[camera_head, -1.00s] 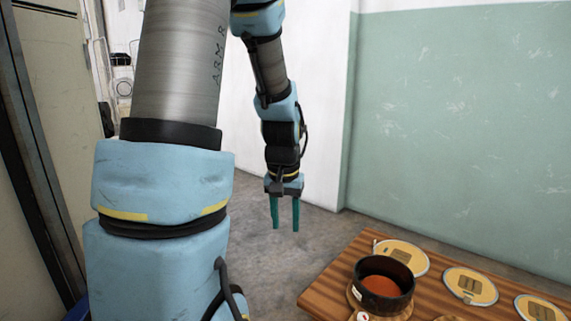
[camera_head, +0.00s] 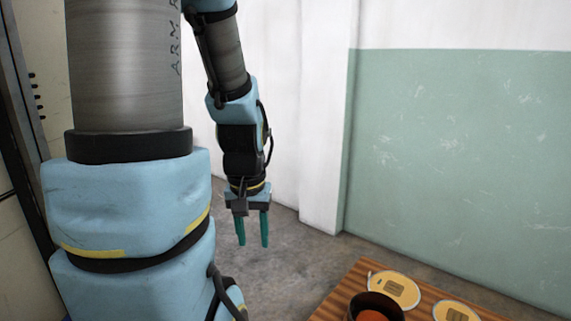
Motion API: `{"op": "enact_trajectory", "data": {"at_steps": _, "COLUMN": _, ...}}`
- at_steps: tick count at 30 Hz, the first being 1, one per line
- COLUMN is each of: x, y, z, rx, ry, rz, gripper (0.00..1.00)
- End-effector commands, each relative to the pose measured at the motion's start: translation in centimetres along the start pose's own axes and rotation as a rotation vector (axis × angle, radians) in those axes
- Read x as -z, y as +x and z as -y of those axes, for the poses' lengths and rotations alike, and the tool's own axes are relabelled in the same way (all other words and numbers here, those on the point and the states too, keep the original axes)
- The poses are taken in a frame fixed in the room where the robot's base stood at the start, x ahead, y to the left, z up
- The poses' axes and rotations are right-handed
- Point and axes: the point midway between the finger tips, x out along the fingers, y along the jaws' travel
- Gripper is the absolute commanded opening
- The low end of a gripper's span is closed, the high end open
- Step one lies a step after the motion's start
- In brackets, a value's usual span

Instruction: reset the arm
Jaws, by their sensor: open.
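My gripper (camera_head: 253,229) hangs from my arm near the middle of the head view, its two teal fingers pointing down. The fingers are apart, with nothing between them. It hangs over bare floor, to the left of and apart from the wooden table.
A wooden table (camera_head: 337,300) shows at the bottom right. On it are a dark round vessel with an orange-red inside (camera_head: 372,316), cut off by the frame, and two yellowish round pieces (camera_head: 394,290) (camera_head: 455,311). A white and green wall (camera_head: 450,150) stands behind. Grey floor (camera_head: 300,255) lies open between.

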Motion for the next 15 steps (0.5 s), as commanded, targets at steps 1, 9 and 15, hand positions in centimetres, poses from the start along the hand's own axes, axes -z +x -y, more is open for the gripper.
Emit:
{"op": "enact_trajectory", "data": {"at_steps": 1, "x": 0.5, "y": -3.4, "z": 0.0, "rx": 0.0, "ry": 0.0, "rz": 0.0, "gripper": 0.45}}
{"op": "enact_trajectory", "data": {"at_steps": 9, "x": 1.7, "y": -11.9, "z": -0.1, "rx": 0.0, "ry": 0.0, "rz": 0.0, "gripper": 0.45}}
{"op": "enact_trajectory", "data": {"at_steps": 15, "x": 2.5, "y": -17.7, "z": -0.1, "rx": 0.0, "ry": 0.0, "rz": 0.0, "gripper": 0.45}}
